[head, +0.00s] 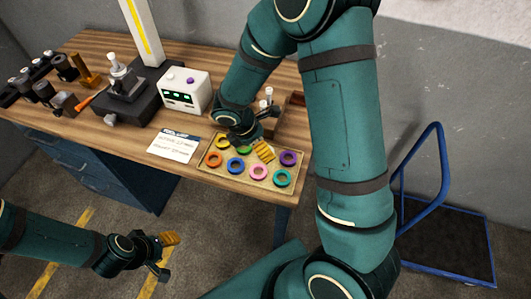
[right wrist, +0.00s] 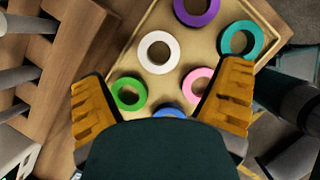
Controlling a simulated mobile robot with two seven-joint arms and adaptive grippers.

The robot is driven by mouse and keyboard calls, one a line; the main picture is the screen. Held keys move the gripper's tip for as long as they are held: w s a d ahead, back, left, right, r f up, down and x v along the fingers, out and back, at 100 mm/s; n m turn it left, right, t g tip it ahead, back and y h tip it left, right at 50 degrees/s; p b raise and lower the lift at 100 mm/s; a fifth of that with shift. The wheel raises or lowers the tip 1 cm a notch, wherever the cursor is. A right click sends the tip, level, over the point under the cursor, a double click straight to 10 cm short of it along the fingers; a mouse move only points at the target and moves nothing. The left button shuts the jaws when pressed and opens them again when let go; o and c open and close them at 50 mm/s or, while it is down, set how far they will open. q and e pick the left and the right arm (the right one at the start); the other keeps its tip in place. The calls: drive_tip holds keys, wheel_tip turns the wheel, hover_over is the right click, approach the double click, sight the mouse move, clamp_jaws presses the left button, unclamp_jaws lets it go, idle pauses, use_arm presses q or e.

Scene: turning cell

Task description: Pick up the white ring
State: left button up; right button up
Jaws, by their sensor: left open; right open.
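In the right wrist view the white ring (right wrist: 141,52) lies flat in the tan tray (right wrist: 165,17), just beyond the span between my fingertips. My right gripper (right wrist: 163,92) is open and empty above the tray, its yellow-padded fingers wide apart. In the head view this gripper (head: 256,144) is over the tray (head: 232,180), and I cannot make out the white ring there; the gripper seems to cover it. My left gripper (head: 166,257) is open and empty, low in front of the table and away from the tray.
Around the white ring lie green (right wrist: 115,93), pink (right wrist: 185,84), purple (right wrist: 184,14) and teal (right wrist: 228,36) rings. A label card (head: 173,147), a white box with a display (head: 185,92) and a dark fixture (head: 125,95) stand left of the tray. A blue cart (head: 440,240) is at right.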

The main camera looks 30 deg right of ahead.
drive_tip(key=shift+a+b+x, duration=0.15)
drive_tip(key=shift+b+x, duration=0.05)
drive_tip(key=shift+x, duration=1.1)
drive_tip(key=shift+a+b+x, duration=0.15)
drive_tip(key=shift+x, duration=1.2)
drive_tip(key=shift+w+f, duration=0.1)
drive_tip(key=shift+w, duration=0.05)
drive_tip(key=c, duration=1.1)
